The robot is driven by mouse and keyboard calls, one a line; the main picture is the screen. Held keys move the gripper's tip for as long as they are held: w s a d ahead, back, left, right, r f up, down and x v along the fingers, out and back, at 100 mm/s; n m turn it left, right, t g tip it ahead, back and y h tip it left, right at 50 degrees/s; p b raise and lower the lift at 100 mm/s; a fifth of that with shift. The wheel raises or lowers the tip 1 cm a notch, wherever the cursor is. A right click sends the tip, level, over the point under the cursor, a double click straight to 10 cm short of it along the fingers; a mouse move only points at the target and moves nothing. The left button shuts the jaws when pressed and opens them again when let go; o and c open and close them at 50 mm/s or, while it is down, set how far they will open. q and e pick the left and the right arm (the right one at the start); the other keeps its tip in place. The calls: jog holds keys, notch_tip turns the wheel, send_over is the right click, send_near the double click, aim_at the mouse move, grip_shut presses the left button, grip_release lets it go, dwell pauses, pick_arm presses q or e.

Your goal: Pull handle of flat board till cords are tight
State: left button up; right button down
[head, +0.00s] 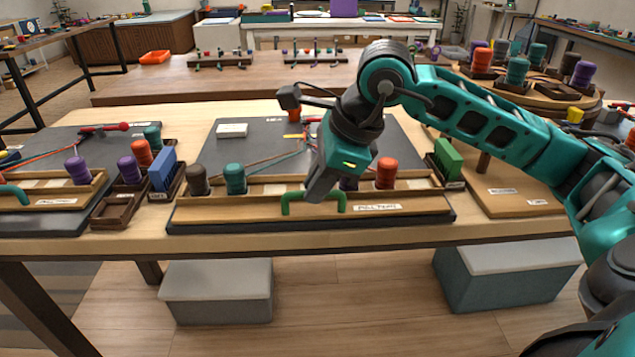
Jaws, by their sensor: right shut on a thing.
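The flat board (230,212) is a long pale wooden piece at the front edge of a dark mat, with a white label on its face. Its green handle (286,205) is a low arch at the front middle. My right gripper (314,198) comes down from above and is shut on the handle, hiding its middle. Dark, teal and orange-red spools (235,179) stand along the board, and one purple spool is mostly behind the gripper. Thin cords (270,160) run from the spools toward the mat's back; my arm hides part of them. My left gripper is not in view.
A blue block (162,170) and small dark trays (113,211) stand left of the board. A green block (448,158) stands at its right end. A similar board (50,190) lies at the far left. Two lidded boxes (216,290) are under the table.

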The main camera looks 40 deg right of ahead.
jog(key=shift+s+a, duration=0.15)
jog(key=shift+s, duration=0.05)
jog(key=c, duration=1.1)
grip_release()
jog(key=p+v, duration=0.2)
jog(key=v, duration=1.1)
jog(key=shift+p, duration=0.35)
